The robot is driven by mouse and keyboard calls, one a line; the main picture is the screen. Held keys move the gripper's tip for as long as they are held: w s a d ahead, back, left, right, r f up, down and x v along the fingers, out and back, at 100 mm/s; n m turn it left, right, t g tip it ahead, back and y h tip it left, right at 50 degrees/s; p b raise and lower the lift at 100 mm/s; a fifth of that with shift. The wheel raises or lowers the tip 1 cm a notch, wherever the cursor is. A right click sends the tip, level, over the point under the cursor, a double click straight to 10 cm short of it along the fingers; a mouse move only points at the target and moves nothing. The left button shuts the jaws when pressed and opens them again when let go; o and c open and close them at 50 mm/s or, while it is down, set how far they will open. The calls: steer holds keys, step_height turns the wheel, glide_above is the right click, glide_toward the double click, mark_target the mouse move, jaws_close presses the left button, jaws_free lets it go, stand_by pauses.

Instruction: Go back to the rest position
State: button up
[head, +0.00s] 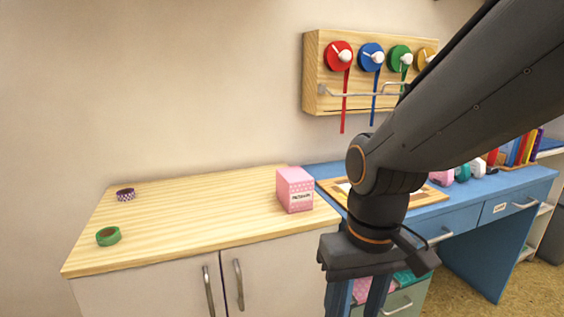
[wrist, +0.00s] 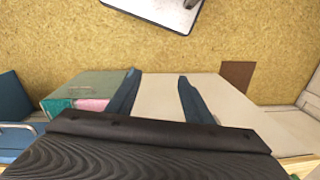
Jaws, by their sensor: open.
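My gripper (head: 359,296) hangs pointing down in front of the counters, near the seam between the wooden counter and the blue desk. Its two blue fingers are apart with nothing between them. In the wrist view my gripper (wrist: 157,84) is also open, with a pale cabinet front and the tan floor beyond the fingers. No stamp or inkpad can be made out clearly; part of the blue desk is hidden behind my arm.
A pink box (head: 295,190) stands on the wooden counter (head: 200,215), with a green tape roll (head: 108,236) and a purple one (head: 125,194) at left. A framed board (head: 425,197) lies on the blue desk (head: 480,206). A ribbon rack (head: 318,75) hangs above. An open drawer (head: 405,300) is near my gripper.

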steer(key=d+r+m+p, duration=0.2)
steer(key=d+r+p, duration=0.6)
steer(key=p, duration=0.6)
steer(key=shift+h, duration=0.3)
steer(key=shift+s+d, duration=0.1)
